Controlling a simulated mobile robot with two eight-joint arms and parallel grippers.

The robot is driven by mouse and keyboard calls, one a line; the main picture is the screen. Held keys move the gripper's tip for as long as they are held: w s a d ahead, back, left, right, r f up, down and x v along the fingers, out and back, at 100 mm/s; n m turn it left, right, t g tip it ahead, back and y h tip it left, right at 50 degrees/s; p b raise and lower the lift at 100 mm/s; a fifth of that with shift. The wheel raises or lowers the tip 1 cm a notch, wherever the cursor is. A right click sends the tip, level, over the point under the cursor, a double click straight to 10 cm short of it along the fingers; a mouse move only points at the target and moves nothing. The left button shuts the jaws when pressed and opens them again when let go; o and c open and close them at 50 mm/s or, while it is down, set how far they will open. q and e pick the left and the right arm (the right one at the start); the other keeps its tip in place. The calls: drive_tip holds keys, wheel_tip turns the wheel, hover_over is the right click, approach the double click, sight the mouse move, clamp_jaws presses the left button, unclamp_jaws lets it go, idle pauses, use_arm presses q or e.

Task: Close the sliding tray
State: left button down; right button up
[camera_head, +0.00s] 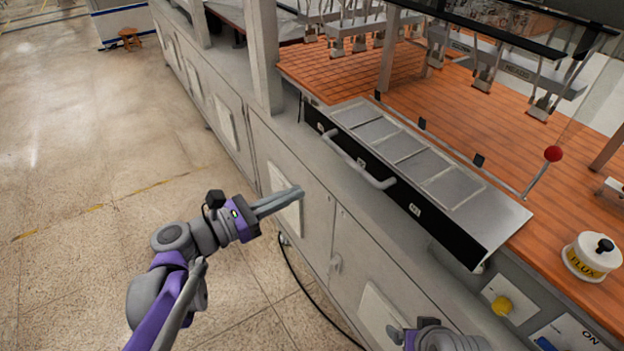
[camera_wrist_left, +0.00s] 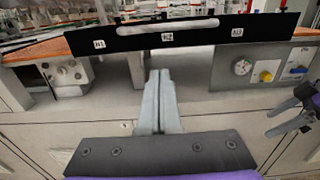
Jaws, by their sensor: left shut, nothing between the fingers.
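The sliding tray (camera_head: 455,184) stands out from the bench front. It has a grey metal top with several flat panels, a black front and a grey bar handle (camera_head: 357,160). In the left wrist view its black front (camera_wrist_left: 200,42) spans the upper picture, with the pale handle (camera_wrist_left: 165,28) and labels N1, N2 and N3. My left gripper (camera_head: 298,191) is shut and empty, left of and apart from the tray front; its fingers (camera_wrist_left: 158,78) point toward the front.
Grey cabinets (camera_head: 318,215) run below the tray. A red-knobbed lever (camera_head: 553,154) and a white FLUX pot (camera_head: 592,257) stand on the orange bench top to the right. A yellow button (camera_head: 502,305) is on the panel below. Open floor (camera_head: 90,150) lies to the left.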

use_arm(q)
drive_tip(key=p+x, duration=0.1)
drive_tip(key=x, duration=1.2)
use_arm(e)
drive_tip(key=shift+w+r, duration=0.25)
drive_tip(key=shift+r, duration=0.3)
drive_tip(key=shift+w+r, duration=0.2)
drive_tip(key=shift+r, duration=0.35)
